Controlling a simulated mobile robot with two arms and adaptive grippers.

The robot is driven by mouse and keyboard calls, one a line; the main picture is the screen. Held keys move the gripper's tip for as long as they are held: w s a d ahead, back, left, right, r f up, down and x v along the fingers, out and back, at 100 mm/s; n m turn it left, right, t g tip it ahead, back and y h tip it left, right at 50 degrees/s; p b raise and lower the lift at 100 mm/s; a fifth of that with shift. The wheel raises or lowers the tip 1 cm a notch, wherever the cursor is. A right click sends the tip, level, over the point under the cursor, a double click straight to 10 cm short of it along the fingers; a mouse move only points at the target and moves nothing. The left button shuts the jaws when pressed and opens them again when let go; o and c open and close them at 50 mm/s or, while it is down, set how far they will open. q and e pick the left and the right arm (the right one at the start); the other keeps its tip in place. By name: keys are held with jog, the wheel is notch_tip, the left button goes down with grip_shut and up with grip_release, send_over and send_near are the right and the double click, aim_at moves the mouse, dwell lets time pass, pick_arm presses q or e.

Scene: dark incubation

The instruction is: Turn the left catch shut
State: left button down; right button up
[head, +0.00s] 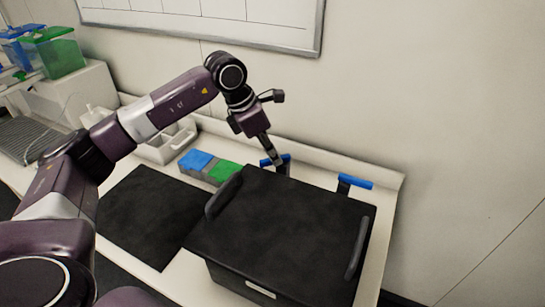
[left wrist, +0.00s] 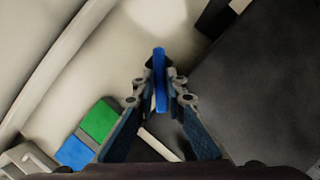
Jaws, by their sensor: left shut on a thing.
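A large black box (head: 285,225) with a closed lid stands on the white bench, with a dark handle along each side of the lid. Two catches with blue bars are at its far edge. My left gripper (head: 275,160) is at the left catch (head: 283,157), pointing down. In the left wrist view, the fingers of my left gripper (left wrist: 159,88) are shut on the blue bar of the left catch (left wrist: 160,65). The right catch (head: 355,181) stands apart at the far right corner. My right gripper is not in view.
A blue block (head: 196,160) and a green block (head: 223,171) lie left of the box. A black mat (head: 150,215) covers the bench further left. A white caddy (head: 165,145) stands behind the mat. The wall (head: 430,100) rises close behind the box.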

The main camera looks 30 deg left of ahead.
pick_arm(q)
jog(key=shift+s+d+n+t+y+b, duration=0.1)
jog(key=shift+d+n+t+y+b, duration=0.4)
jog(key=shift+n, duration=1)
jog(key=shift+s+d+n+g+y+b, duration=0.15)
jog(key=shift+n+y+b, duration=0.4)
jog(key=shift+n+b, duration=0.75)
jog(key=shift+s+d+n+t+y+b, duration=0.1)
jog(key=shift+d+n+t+y+b, duration=0.3)
jog(key=shift+n, duration=1.3)
jog(key=shift+r+y, duration=0.1)
jog(key=shift+y, duration=0.15)
jog(key=c, duration=2)
grip_release()
jog(key=shift+o, duration=0.2)
jog(key=v, duration=1.2)
jog(key=shift+w, duration=0.2)
